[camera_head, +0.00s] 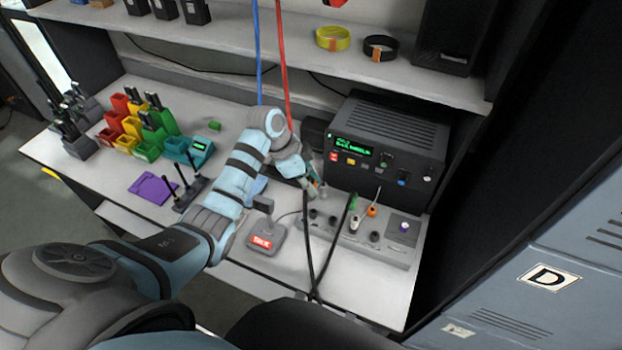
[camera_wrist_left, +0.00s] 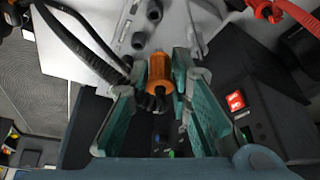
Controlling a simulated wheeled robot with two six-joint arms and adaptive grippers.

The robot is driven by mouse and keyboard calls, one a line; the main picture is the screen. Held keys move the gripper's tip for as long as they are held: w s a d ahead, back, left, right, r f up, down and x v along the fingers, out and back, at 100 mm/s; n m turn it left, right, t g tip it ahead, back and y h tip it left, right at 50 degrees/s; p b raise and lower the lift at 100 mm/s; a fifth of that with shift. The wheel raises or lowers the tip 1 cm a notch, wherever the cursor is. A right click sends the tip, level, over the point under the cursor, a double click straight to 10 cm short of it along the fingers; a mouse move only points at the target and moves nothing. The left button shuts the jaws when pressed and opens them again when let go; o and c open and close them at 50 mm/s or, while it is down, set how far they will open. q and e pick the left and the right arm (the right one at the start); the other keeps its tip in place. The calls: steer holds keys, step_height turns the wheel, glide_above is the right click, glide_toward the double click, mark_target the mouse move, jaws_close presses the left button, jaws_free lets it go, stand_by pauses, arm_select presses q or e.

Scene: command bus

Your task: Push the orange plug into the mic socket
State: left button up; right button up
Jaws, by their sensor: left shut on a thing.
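The orange plug (camera_wrist_left: 159,72) shows in the left wrist view between the two teal fingers of my left gripper (camera_wrist_left: 156,88), with dark cable at its lower end. My left gripper (camera_head: 313,186) is shut on it, just above the left part of the grey socket panel (camera_head: 322,236) in the head view. The gripper hides much of the plug there. Dark round sockets (camera_head: 332,220) line the panel; some also show beyond the plug in the wrist view (camera_wrist_left: 138,41). I cannot tell which is the mic socket, or whether the plug touches one. My right gripper is not in view.
A black radio unit (camera_head: 385,150) stands behind the panel. Black cables (camera_head: 308,240) hang over the panel's front. Colored bins (camera_head: 130,125) stand at the far left.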

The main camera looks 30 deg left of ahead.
arm_select(q)
steer(key=shift+d+f+m, duration=0.25)
steer(key=shift+d+m, duration=0.05)
steer(key=shift+d, duration=0.05)
steer(key=shift+f+b, duration=0.25)
steer(key=shift+b, duration=0.15)
steer(key=b, duration=0.6)
glide_above(316, 211)
steer(key=a, duration=0.1)
steer(key=f, duration=0.2)
steer(key=s+f, duration=0.1)
steer(key=f, duration=0.1)
steer(key=shift+a+f, duration=0.2)
steer(key=shift+f, duration=0.05)
steer(key=shift+w+f+p, duration=0.15)
steer(key=shift+f+p, duration=0.2)
steer(key=shift+f, duration=0.1)
steer(key=shift+r, duration=0.1)
steer(key=shift+p, duration=0.5)
steer(key=shift+p, duration=0.55)
steer(key=shift+f, duration=1.25)
